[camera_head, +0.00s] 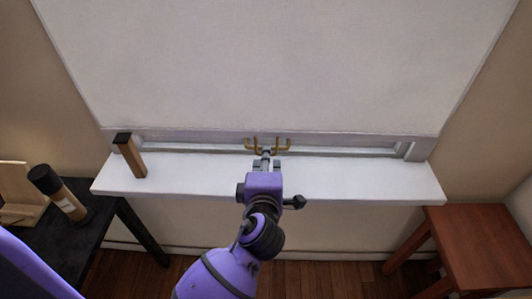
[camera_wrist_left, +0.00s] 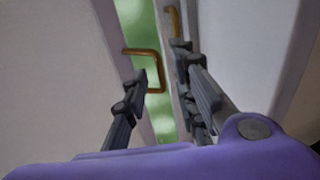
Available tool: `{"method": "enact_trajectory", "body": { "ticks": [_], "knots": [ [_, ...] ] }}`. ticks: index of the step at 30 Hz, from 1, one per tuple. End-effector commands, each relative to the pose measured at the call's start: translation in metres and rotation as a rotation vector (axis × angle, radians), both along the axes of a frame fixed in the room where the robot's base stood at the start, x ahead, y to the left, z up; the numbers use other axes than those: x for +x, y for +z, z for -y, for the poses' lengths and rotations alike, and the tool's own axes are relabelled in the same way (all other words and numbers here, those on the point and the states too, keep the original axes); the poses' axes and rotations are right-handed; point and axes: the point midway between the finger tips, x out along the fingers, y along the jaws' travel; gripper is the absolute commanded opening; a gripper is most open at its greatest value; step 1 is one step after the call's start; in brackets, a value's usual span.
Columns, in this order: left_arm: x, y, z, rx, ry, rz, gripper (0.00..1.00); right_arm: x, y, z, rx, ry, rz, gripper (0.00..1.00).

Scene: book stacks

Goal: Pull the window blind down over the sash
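The white window blind (camera_head: 280,65) hangs down over nearly the whole window, its lower edge just above the sill. Brass pulls (camera_head: 282,145) show at the window's bottom middle. I cannot tell whether a finger touches a pull. My right gripper is out of view.
A tan block with a dark top (camera_head: 130,155) stands on the left of the white sill (camera_head: 350,178). A dark table (camera_head: 70,240) at left holds a black-capped cylinder (camera_head: 58,192) and a wooden stand (camera_head: 20,190). A red-brown stool (camera_head: 480,245) is at right. The sill's right side is clear.

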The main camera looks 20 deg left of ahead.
Motion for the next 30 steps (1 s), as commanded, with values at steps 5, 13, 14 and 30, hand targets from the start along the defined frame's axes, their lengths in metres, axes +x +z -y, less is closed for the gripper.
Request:
{"method": "enact_trajectory", "body": {
  "ticks": [5,13,14,30],
  "knots": [
    [0.022,-0.003,-0.006,0.002,-0.001,0.001,0.26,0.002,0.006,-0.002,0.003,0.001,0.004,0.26],
    [0.028,-0.007,-0.008,-0.001,0.0,-0.002,0.26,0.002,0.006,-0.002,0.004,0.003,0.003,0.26],
    [0.028,-0.007,-0.008,-0.001,0.0,-0.002,0.26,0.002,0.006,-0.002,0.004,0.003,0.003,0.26],
    [0.028,-0.007,-0.008,-0.001,0.0,-0.002,0.0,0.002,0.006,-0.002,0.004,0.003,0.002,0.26]
  ]
}}
